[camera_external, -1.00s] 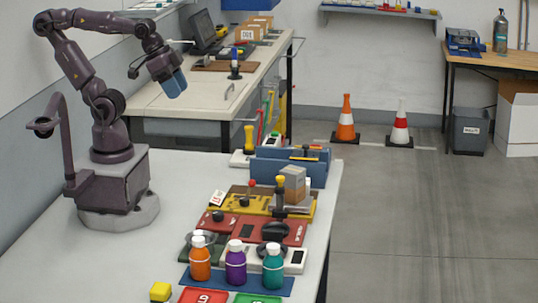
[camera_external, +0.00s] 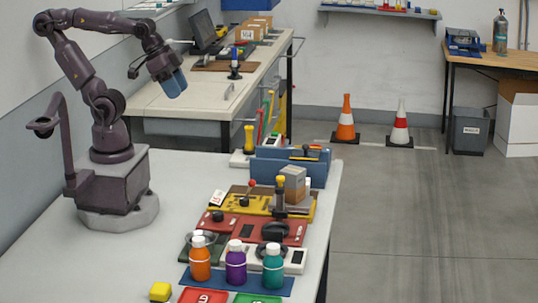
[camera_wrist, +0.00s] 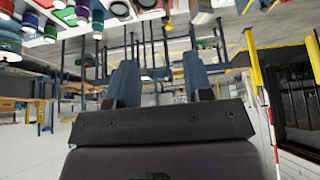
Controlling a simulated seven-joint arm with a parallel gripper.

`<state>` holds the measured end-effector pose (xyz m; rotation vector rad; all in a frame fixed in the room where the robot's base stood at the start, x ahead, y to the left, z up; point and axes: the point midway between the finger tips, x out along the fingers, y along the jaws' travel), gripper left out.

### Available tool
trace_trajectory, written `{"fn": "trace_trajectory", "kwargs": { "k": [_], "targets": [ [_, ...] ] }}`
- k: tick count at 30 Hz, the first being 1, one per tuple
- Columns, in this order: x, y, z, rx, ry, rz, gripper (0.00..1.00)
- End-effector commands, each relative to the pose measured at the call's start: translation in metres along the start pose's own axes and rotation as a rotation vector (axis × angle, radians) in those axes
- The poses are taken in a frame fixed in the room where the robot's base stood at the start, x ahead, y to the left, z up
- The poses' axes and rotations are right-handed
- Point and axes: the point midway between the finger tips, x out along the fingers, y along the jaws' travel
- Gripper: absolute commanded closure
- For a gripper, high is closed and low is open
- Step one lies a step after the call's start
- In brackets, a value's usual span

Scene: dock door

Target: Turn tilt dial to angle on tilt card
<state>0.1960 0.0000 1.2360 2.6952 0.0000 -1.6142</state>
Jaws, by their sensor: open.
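My gripper (camera_external: 173,84) is raised above the back left of the near table, pointing down, well away from the panels. In the wrist view my gripper (camera_wrist: 160,80) shows its two blue fingers apart with nothing between them. A black dial (camera_external: 275,231) sits on a red panel (camera_external: 246,230). Another dark round part, partly hidden by the bottles, is on the white panel (camera_external: 294,259) in front. Which one is the tilt dial I cannot tell. A small white card (camera_external: 217,198) with red marks stands by the yellow panel (camera_external: 262,208); its text is too small to read.
Orange, purple and teal bottles (camera_external: 236,262) stand on a blue mat in front of the panels. A yellow cube (camera_external: 160,292) lies at the front. A blue holder (camera_external: 290,168) and a cardboard box (camera_external: 294,185) stand behind. The left of the table (camera_external: 185,180) is clear.

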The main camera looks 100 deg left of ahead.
Motion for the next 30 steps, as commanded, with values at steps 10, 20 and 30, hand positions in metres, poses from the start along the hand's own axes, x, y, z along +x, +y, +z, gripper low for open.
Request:
{"fn": "trace_trajectory", "kwargs": {
  "k": [10,20,30],
  "targets": [
    [0.000,0.000,0.000,0.000,0.000,0.000,0.53],
    [0.026,-0.004,0.002,-0.020,-0.134,0.005,0.46],
    [0.122,-0.028,-0.019,-0.423,-0.437,-0.044,0.46]
  ]
}}
